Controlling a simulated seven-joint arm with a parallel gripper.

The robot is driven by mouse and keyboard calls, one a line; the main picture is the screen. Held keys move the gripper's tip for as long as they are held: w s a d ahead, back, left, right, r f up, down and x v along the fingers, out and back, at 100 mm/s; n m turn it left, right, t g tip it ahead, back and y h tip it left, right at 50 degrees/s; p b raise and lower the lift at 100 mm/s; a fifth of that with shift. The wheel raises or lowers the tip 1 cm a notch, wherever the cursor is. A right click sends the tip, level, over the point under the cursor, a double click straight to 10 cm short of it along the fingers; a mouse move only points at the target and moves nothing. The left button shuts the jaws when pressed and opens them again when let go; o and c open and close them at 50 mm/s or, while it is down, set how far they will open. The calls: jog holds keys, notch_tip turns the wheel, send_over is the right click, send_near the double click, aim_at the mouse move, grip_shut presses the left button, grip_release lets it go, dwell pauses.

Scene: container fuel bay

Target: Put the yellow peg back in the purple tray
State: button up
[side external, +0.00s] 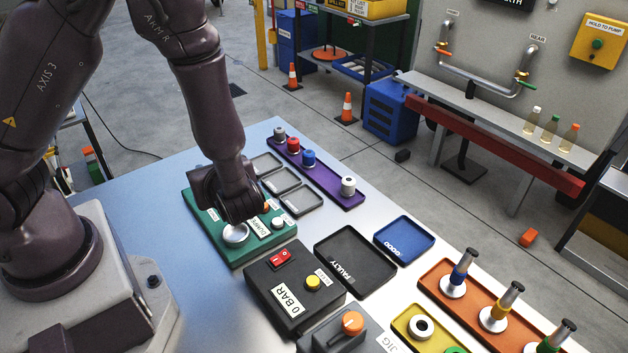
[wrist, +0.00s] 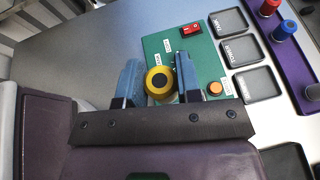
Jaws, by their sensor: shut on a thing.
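The yellow peg (wrist: 157,78) shows in the wrist view, held between the two blue fingers of my gripper (wrist: 160,84). The fingers are shut on it, above the green panel. In the side view my gripper (side external: 240,212) is over the green panel (side external: 203,222), and the peg is hidden there. The purple tray (side external: 328,178) lies to the right of the panel, beyond three grey-rimmed trays. It holds grey, red, blue and white pegs, with a bare gap between the blue and white ones. The purple tray also shows at the right in the wrist view (wrist: 298,62).
The green panel carries a red switch (wrist: 191,30) and an orange button (wrist: 214,88). A black tray (side external: 352,262), a blue tray (side external: 404,238) and a dark control box (side external: 262,302) stand nearer. An orange tray (side external: 437,281) holds several tall pegs.

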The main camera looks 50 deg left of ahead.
jog(key=s+a+f+n+g+h, duration=0.25)
jog(key=s+n+g+h, duration=0.35)
jog(key=s+n+g, duration=0.65)
jog(key=d+n+g+h, duration=0.2)
jog(key=d+n+h, duration=0.7)
jog(key=n+h, duration=0.45)
jog(key=w+d+r+n+t+h, duration=0.2)
jog(key=w+d+n+t+h, duration=0.2)
jog(key=w+n+t+h, duration=0.6)
jog(key=w+a+r+n+t+y, duration=0.1)
jog(key=w+a+n+t+y, duration=0.95)
jog(key=w+n+t, duration=0.45)
jog(key=shift+y, duration=0.3)
jog(key=w+f, duration=0.3)
jog(key=w, duration=0.1)
jog(key=w+a+f, duration=0.1)
jog(key=w+f, duration=0.2)
jog(key=w, duration=0.2)
jog(key=w+f, duration=0.3)
jog(key=w, duration=0.1)
jog(key=shift+w+a, duration=0.2)
jog(key=shift+a, duration=0.05)
jog(key=shift+w+f, duration=0.15)
jog(key=shift+f, duration=0.8)
jog(key=shift+w+f, duration=0.15)
jog(key=shift+f, duration=0.75)
